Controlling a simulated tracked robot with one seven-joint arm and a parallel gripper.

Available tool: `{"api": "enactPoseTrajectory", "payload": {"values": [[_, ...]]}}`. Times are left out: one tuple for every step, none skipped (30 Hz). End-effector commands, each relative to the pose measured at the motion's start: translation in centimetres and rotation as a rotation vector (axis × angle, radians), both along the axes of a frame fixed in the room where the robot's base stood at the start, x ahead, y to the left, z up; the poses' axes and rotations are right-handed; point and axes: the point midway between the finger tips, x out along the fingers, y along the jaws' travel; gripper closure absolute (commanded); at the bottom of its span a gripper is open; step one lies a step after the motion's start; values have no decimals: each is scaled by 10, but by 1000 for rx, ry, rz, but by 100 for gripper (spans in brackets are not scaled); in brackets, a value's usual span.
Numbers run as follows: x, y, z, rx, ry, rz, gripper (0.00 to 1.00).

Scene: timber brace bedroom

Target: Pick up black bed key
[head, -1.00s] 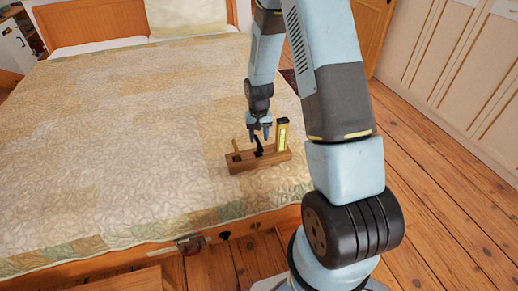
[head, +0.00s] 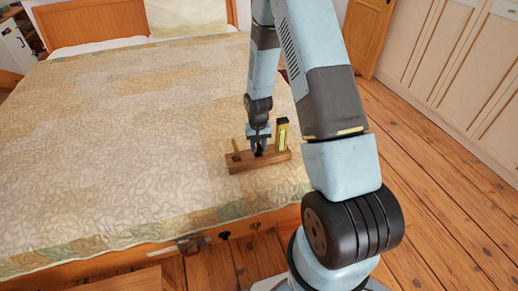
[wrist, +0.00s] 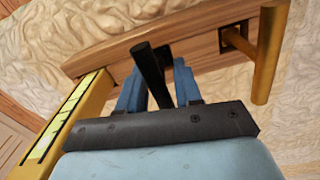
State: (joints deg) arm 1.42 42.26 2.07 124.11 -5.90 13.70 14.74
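The black bed key (wrist: 150,70) stands in a wooden holder (wrist: 205,42) that rests on the bed. In the wrist view its dark shaft lies between the two blue fingers of my gripper (wrist: 158,85). The fingers are apart, one on each side of the key, and look open; whether either touches it is hard to tell. In the head view my gripper (head: 258,148) is lowered over the middle of the holder (head: 270,160) and mostly hides the key.
A yellow spirit level (head: 283,135) stands upright in the holder's right end, close to my gripper. A brass-coloured peg tool (head: 236,150) stands at the left end. The quilted bed (head: 130,130) is clear around the holder. Wooden floor (head: 440,190) lies to the right.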

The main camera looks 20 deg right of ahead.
Motion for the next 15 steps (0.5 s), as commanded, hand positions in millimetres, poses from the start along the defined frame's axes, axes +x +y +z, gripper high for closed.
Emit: {"api": "enactPoseTrajectory", "payload": {"values": [[0,0,0,0,0,0,71],[0,0,0,0,0,0,74],[0,0,0,0,0,0,78],[0,0,0,0,0,0,80],[0,0,0,0,0,0,83],[0,0,0,0,0,0,87],[0,0,0,0,0,0,90],[0,0,0,0,0,0,93],[0,0,0,0,0,0,97],[0,0,0,0,0,0,100],[0,0,0,0,0,0,100],[0,0,0,0,0,0,100],[0,0,0,0,0,0,100],[0,0,0,0,0,0,100],[0,0,0,0,0,0,100]]}}
